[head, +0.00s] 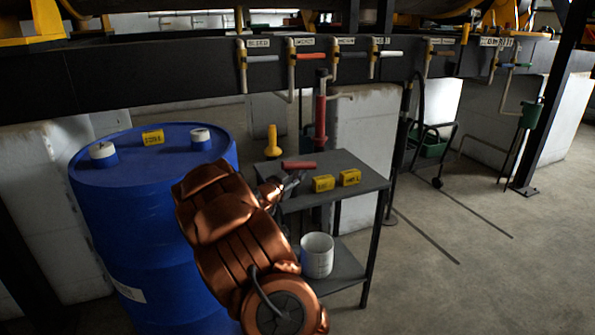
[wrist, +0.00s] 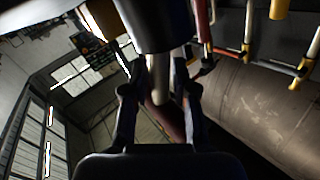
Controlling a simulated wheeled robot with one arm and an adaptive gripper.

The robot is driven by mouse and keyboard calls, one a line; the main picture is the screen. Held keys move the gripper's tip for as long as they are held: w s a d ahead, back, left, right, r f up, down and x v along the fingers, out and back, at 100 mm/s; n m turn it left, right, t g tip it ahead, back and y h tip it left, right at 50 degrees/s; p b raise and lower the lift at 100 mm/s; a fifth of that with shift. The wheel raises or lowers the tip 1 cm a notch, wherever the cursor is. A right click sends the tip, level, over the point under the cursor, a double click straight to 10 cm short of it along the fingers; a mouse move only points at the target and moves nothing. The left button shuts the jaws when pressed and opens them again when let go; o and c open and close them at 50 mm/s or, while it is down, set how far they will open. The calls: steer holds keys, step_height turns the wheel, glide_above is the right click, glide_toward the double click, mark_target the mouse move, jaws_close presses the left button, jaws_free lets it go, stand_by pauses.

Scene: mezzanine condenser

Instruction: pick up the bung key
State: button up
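The bung key (head: 299,165) has a red bar handle, which shows level just above the small grey table in the head view. In the wrist view its pale shaft (wrist: 158,86) stands between my two fingers, with the dark red handle below it in the picture. A dark cylinder (wrist: 152,25) lies at the shaft's other end. My gripper (head: 291,182) is at the key, just under the handle, at the table's left side. In the wrist view the fingers of my gripper (wrist: 160,70) close in on both sides of the shaft. Whether the key is clear of the table is hidden.
A blue drum (head: 150,230) is close on the left. Open floor lies to the right.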

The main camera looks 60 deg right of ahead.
jaws_close()
steer(key=shift+r, duration=0.1)
step_height(320, 180, up, 18)
steer(key=p, duration=1.4)
step_height(320, 180, down, 7)
steer(key=w+n+p, duration=0.1)
steer(key=n+p, duration=0.1)
steer(key=n, duration=0.1)
steer(key=shift+w, duration=0.3)
steer(key=shift+a, duration=0.1)
